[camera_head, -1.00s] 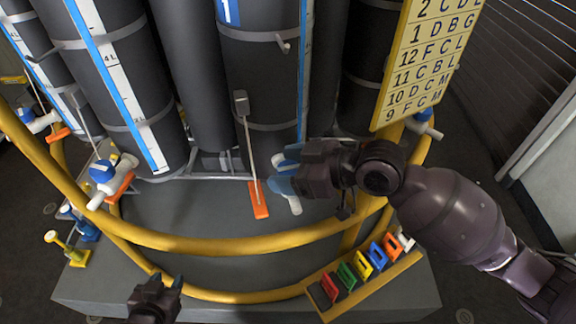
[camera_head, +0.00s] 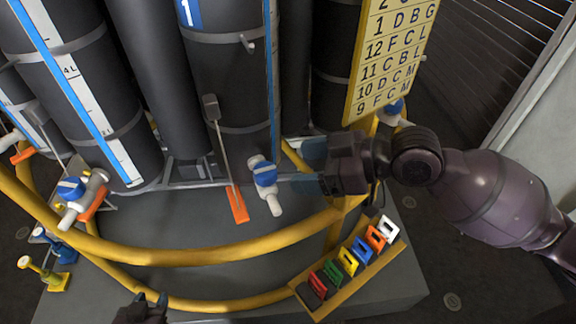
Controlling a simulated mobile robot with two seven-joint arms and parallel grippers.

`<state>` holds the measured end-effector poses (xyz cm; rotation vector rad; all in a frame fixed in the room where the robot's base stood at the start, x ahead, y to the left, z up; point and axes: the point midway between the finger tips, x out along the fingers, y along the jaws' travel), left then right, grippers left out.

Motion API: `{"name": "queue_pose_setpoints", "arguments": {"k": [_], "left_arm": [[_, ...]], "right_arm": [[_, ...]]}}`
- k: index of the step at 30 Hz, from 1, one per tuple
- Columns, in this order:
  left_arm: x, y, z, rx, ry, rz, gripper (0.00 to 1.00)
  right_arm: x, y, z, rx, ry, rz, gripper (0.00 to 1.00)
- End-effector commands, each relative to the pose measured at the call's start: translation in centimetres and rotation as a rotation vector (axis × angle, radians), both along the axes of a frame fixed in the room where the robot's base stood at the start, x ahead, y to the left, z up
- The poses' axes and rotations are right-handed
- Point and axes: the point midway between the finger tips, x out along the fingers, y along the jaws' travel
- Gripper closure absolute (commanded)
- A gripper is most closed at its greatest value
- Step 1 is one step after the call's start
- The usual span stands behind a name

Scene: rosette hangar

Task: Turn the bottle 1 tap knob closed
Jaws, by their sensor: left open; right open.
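Bottle 1 (camera_head: 228,75) is the dark grey cylinder with the blue "1" label at the top centre. Its tap has a blue knob (camera_head: 265,172) on a white body (camera_head: 274,204) pointing down toward the front. My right gripper (camera_head: 300,168) comes in from the right with its blue-tipped fingers apart. It is just right of the knob, with a gap between them, and holds nothing. My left gripper (camera_head: 151,298) is open and empty at the bottom edge, in front of the yellow rail, mostly cut off by the frame.
A yellow rail (camera_head: 190,254) curves around the front of the bottles. A yellow rack (camera_head: 345,282) holds several coloured tags at lower right. Another blue-knobbed tap (camera_head: 71,189) is at left. A yellow lettered board (camera_head: 390,60) stands upper right.

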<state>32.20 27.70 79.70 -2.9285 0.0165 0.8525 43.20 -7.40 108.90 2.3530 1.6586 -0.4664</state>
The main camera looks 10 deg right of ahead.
Motion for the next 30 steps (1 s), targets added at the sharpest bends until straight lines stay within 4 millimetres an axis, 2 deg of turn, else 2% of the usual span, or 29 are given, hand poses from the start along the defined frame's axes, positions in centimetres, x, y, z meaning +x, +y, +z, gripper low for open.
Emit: {"name": "queue_pose_setpoints", "arguments": {"k": [3,9,25,30], "left_arm": [[0.1,0.0,-0.1,-0.001,-0.002,-0.001,0.57],[0.3,-0.1,-0.1,0.0,-0.006,-0.002,0.57],[0.4,-0.1,0.0,0.0,-0.007,-0.003,0.57],[0.2,0.0,-0.1,0.0,-0.004,-0.002,0.57]], "right_arm": [[-0.4,-1.1,0.3,-0.002,0.0,-0.001,0.29],[-0.7,-1.8,0.8,-0.001,0.0,0.0,0.29],[-0.7,-1.9,0.8,0.0,0.0,0.0,0.29],[-1.1,-1.9,0.0,-0.009,0.007,-0.018,0.29]]}}
